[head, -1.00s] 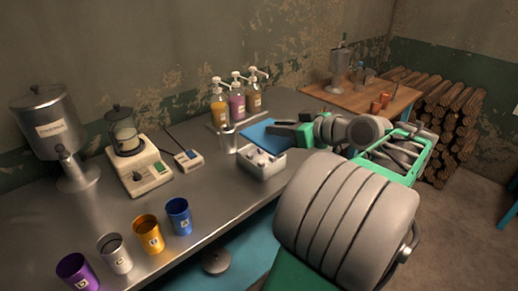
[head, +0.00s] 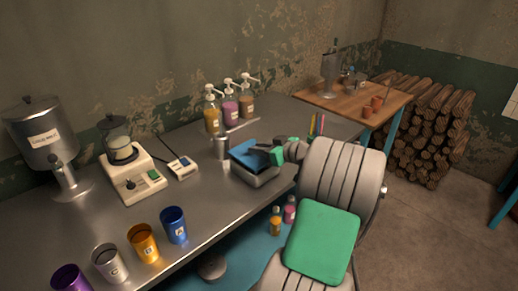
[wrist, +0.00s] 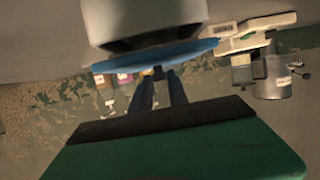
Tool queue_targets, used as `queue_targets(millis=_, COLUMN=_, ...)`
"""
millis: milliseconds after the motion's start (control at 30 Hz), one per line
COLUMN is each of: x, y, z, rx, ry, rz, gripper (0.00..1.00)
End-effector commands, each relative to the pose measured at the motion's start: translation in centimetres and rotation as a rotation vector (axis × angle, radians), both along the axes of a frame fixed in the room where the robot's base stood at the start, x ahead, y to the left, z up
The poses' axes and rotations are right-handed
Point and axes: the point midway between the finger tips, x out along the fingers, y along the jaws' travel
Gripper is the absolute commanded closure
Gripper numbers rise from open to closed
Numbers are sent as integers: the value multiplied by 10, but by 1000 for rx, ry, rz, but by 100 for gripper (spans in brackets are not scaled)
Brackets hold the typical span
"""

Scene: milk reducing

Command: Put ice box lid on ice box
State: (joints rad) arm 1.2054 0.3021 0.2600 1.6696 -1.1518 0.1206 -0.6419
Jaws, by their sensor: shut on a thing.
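The ice box (head: 262,178) is a pale open-topped box on the metal counter, right of the middle in the head view; its top is mostly covered. The blue ice box lid (head: 246,151) is over it, somewhat tilted, and I cannot tell if it touches the rim. My gripper (head: 268,151) is shut on the lid at its right side. In the wrist view the lid (wrist: 155,58) shows edge-on between the fingertips (wrist: 158,78), close against the pale box (wrist: 150,20).
A metal cup (head: 221,147) stands just left of the box. Several pump bottles (head: 230,108) are behind it. A blender (head: 125,150), a dispenser (head: 45,140) and a row of coloured cups (head: 143,241) occupy the left counter. A wooden table (head: 350,101) is at the back right.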

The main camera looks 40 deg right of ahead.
Motion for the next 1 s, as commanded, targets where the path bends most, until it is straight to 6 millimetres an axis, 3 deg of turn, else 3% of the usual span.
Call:
queue_targets(millis=533, x=0, y=0, z=-12, rx=1, ry=0, rz=1, gripper=100)
queue_targets(millis=567, x=0, y=0, z=-12, rx=1, ry=0, rz=1, gripper=79)
queue_targets(millis=600, x=0, y=0, z=-12, rx=1, ry=0, rz=1, gripper=75)
queue_targets(millis=800, x=0, y=0, z=-12, rx=1, ry=0, rz=1, gripper=59)
queue_targets(millis=1000, x=0, y=0, z=-12, rx=1, ry=0, rz=1, gripper=58)
